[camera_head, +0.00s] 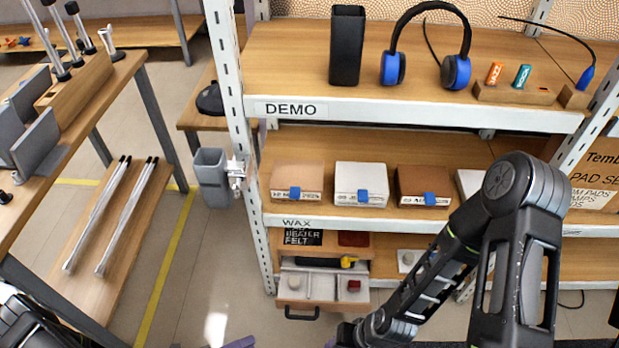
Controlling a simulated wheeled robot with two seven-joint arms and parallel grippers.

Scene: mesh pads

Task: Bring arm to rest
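My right arm (525,235) comes in from the lower right. It rises to a bent joint (525,180) in front of the shelf's right side, then slopes down and left to the bottom edge. Its lower end (365,333) is in front of the open drawer's lower right; its gripper is cut off by the bottom edge. A part of my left arm (20,325) shows in the bottom left corner. A purple-grey piece (240,342) shows at the bottom edge, too cropped to tell whose it is. No held object is visible.
A shelf rack (375,112) holds headphones (455,70), a black holder (347,45) and several boxed pads (361,184). An open drawer (320,306) juts out below. A workbench (95,110) stands at the left. The floor (215,255) between is clear.

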